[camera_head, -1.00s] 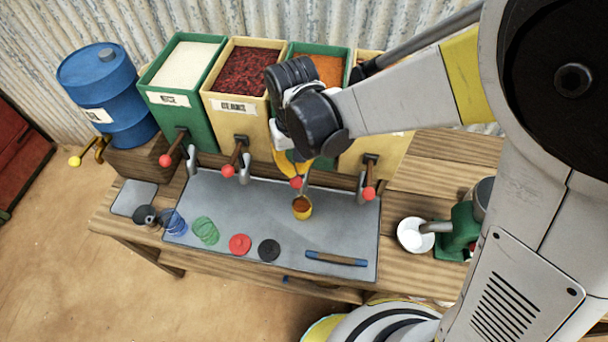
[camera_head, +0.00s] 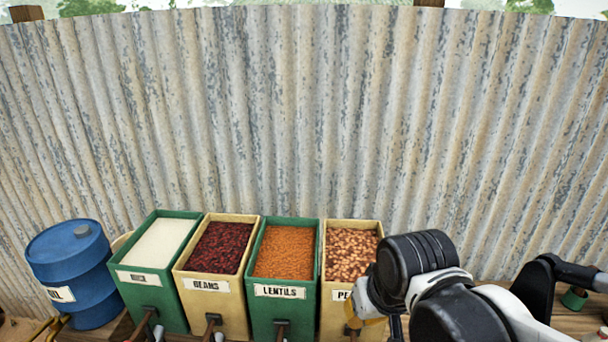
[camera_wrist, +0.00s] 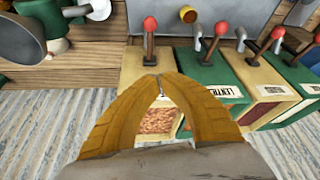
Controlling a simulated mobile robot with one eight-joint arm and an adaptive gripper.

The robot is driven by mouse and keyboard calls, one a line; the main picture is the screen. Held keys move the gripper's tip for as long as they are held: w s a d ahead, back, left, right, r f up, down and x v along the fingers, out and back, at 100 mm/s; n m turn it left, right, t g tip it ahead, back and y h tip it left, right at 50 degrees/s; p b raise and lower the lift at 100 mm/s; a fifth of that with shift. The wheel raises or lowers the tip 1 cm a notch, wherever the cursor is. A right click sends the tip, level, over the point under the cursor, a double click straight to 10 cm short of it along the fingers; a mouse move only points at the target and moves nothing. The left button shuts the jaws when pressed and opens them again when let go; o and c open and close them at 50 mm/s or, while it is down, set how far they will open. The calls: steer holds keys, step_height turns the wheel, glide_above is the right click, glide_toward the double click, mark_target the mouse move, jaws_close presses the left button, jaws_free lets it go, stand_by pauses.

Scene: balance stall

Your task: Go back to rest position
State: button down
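My gripper (camera_wrist: 159,76) shows in the wrist view with its two yellow fingers curved together at the tips and nothing seen between them. In the head view, my gripper (camera_head: 372,318) is low, in front of the right-hand part of the peanut bin (camera_head: 351,252), partly hidden by my wrist. The wrist view shows the bins upside down, with the cream peanut bin (camera_wrist: 136,66) behind my fingers.
Bins of lentils (camera_head: 284,250), beans (camera_head: 221,247) and white grain (camera_head: 158,242) stand left of the peanuts. A blue drum (camera_head: 72,272) is at far left. Red-knobbed levers (camera_wrist: 150,24) project from the bins. A green grinder-like device (camera_wrist: 52,32) is at the wrist view's left. Corrugated metal stands behind.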

steer(key=s+d+r+m+t+h, duration=0.1)
steer(key=s+d+r+m+t, duration=0.15)
steer(key=s+d, duration=0.4)
step_height(320, 180, down, 23)
steer(key=w+d+b, duration=0.1)
steer(key=w+b, duration=0.1)
steer(key=b, duration=2.1)
steer(key=shift+d+f+n, duration=0.2)
steer(key=shift+d+n, duration=0.1)
steer(key=shift+n, duration=0.05)
